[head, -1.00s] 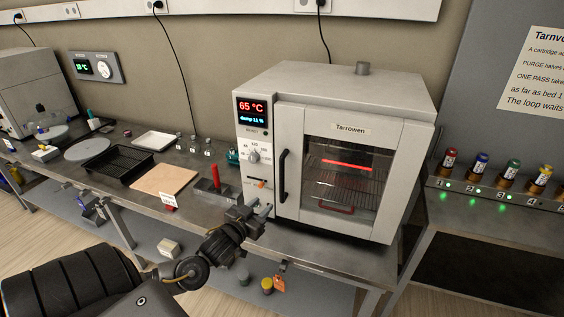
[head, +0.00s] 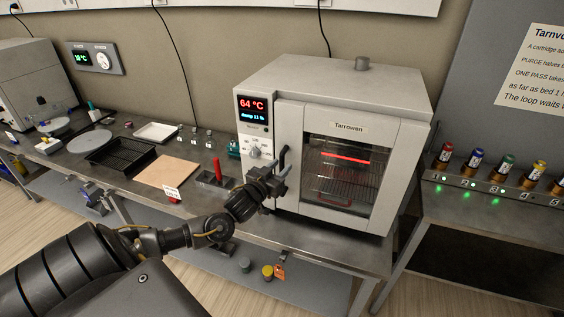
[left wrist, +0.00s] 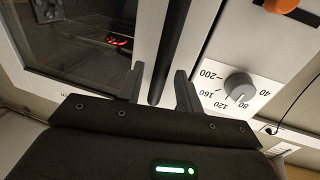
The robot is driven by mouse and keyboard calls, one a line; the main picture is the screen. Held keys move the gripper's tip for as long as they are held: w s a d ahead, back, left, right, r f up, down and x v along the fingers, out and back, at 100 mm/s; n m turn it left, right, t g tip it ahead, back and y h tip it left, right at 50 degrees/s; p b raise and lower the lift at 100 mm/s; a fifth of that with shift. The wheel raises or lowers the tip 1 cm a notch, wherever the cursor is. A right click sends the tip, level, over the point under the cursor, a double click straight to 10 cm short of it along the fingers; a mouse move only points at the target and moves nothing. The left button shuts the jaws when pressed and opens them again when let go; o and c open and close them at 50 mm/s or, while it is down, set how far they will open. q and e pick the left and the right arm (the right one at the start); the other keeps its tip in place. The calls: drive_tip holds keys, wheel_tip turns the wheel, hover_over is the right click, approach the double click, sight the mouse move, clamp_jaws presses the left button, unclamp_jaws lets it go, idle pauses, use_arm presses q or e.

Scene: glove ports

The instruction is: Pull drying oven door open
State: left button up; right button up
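The drying oven (head: 335,85) stands on the bench, pale grey with a "Tarrowen" label. Its windowed door (head: 388,140) looks closed, with a red glow and wire racks behind the glass. The black vertical door handle (head: 284,155) is at the door's left side, its lower part hidden by my gripper. My left gripper (head: 279,178) is at the handle. In the left wrist view the handle (left wrist: 172,45) runs between the two fingers of my left gripper (left wrist: 160,88), with gaps visible on both sides. The fingers are open around it. My right gripper is out of view.
The oven's dial (left wrist: 239,87) is close beside the fingers in the left wrist view. A red-handled block (head: 215,172), a tan board (head: 168,171) and a black tray (head: 120,160) lie left of the oven. Colored cartridges (head: 476,160) stand at right.

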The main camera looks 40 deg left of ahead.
use_arm(q)
drive_tip(key=shift+w+a, duration=0.1)
drive_tip(key=shift+w, duration=0.7)
drive_tip(key=shift+c, duration=0.4)
clamp_jaws()
